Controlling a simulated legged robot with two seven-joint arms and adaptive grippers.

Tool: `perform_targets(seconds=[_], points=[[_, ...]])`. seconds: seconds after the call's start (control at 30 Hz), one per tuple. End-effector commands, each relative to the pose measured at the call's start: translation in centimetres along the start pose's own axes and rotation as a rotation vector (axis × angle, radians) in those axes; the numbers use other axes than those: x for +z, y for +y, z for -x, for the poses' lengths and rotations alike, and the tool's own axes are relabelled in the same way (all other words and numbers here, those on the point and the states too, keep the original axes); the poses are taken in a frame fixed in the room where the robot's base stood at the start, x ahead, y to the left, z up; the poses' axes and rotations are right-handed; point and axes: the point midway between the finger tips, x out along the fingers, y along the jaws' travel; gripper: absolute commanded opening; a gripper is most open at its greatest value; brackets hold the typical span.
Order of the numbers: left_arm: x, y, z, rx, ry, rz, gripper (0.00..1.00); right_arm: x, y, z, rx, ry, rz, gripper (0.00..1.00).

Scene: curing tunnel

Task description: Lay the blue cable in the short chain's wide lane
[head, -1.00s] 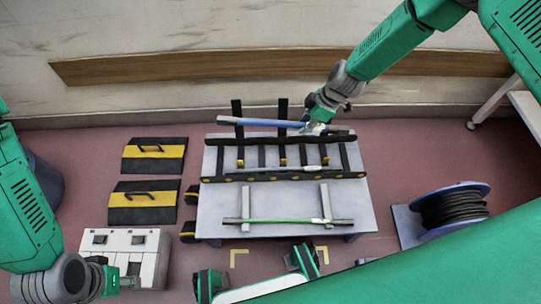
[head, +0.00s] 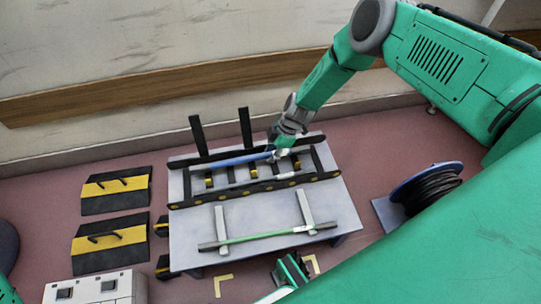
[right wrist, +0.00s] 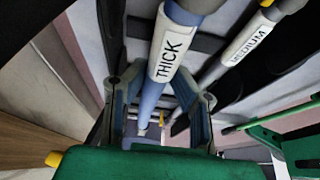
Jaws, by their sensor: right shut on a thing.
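The blue cable (head: 240,160) is a thick straight length. It runs along the back side rail of the black ladder-like chain (head: 305,180), and I cannot tell whether it rests on the crossbars or hangs just above them. My right gripper (head: 275,154) is shut on it near its right part. In the right wrist view the blue cable (right wrist: 150,97), with a white THICK label, passes between the fingers of the right gripper (right wrist: 160,100). A grey cable labelled MEDIUM (right wrist: 249,40) lies beside it, in the chain's front part.
The chain lies on a grey table (head: 180,230). Two black posts (head: 246,128) rise behind it. A green cable (head: 265,236) lies across two grey supports in front. A black cable reel (head: 430,188) stands right; black-yellow ramps (head: 115,190) lie left.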

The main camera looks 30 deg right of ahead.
Motion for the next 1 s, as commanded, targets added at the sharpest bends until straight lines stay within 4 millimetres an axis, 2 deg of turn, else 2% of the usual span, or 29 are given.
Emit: perform_targets(seconds=[0.2,0.7,0.73,0.77,0.8,1.0], points=[[0.0,0.0,0.1,0.0,0.001,0.0,0.4,-0.1,0.1,0.2,0.003,0.002,0.0,0.0],[0.0,0.0,0.1,0.0,0.001,0.0,0.4,0.4,0.1,-0.9,0.003,0.001,0.0,0.0],[0.0,0.0,0.1,0.0,0.001,0.0,0.4,0.4,0.1,-1.0,0.002,0.0,0.0,0.29],[0.0,0.0,0.1,0.0,0.001,0.0,0.4,0.4,0.1,-1.0,0.002,0.0,0.0,0.4],[0.0,0.0,0.1,0.0,0.001,0.0,0.4,0.4,0.1,-1.0,0.002,0.0,0.0,0.43],[0.0,0.0,0.1,0.0,0.001,0.0,0.4,0.4,0.1,-0.9,0.003,0.001,0.0,0.43]])
